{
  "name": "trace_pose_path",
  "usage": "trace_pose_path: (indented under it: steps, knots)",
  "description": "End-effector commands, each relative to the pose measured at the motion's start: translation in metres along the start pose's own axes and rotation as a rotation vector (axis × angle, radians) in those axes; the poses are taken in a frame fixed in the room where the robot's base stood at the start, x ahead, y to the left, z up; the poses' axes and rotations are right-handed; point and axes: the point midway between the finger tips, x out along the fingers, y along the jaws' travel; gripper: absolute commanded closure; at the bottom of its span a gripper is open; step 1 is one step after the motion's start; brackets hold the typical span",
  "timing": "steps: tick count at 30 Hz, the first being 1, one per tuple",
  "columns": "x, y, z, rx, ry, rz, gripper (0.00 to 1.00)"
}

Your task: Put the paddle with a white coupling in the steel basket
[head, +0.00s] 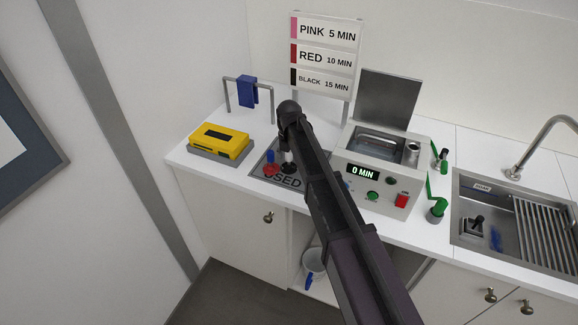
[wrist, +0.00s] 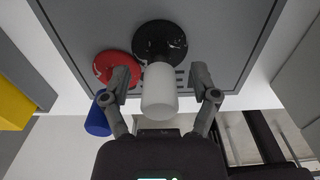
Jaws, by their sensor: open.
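The paddle with a white coupling (wrist: 160,92) has a black, speckled disc (wrist: 160,38) and stands on a grey mat. My gripper (wrist: 161,78) is open, with one finger on each side of the white coupling; I see a gap on the right, and contact on the left is unclear. In the head view my arm partly covers this paddle (head: 288,168). A red-disc paddle (wrist: 112,66) with a blue coupling (wrist: 97,118) is close on the left. The steel basket appears to be the metal insert (head: 378,143) in the open bath of the counter machine.
The machine (head: 352,190) reads 0 MIN, its lid (head: 388,98) raised. Green-handled tools (head: 437,208) are at the machine's right, before the sink (head: 468,228). A colour-time sign (head: 326,56) stands behind.

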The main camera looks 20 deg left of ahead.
Motion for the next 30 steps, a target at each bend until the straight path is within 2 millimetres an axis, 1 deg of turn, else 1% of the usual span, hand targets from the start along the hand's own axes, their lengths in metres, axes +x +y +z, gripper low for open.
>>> trace_pose_path:
  steps: [1, 19, 20, 21, 23, 24, 26, 27, 28, 30]
  knots:
    - [0.0025, 0.0001, 0.0000, 0.000, 0.000, 0.000, 0.23]
    - [0.0021, 0.0001, 0.0000, 0.000, 0.000, 0.000, 0.23]
    - [0.0021, 0.0001, 0.0000, 0.000, 0.000, 0.000, 0.26]
    - [0.0021, 0.0001, 0.0000, 0.000, 0.000, 0.000, 0.38]
    - [0.0021, 0.0001, -0.0001, 0.000, 0.000, 0.000, 0.56]
    - [0.0021, 0.0001, -0.0001, 0.000, 0.000, 0.000, 0.67]
    - [0.0021, 0.0001, -0.0001, 0.000, 0.000, 0.000, 0.85]
    - [0.0021, 0.0001, -0.0001, 0.000, 0.000, 0.000, 0.97]
    - [0.0021, 0.0001, -0.0001, 0.000, 0.000, 0.000, 1.00]
    - [0.0021, 0.0001, -0.0001, 0.000, 0.000, 0.000, 1.00]
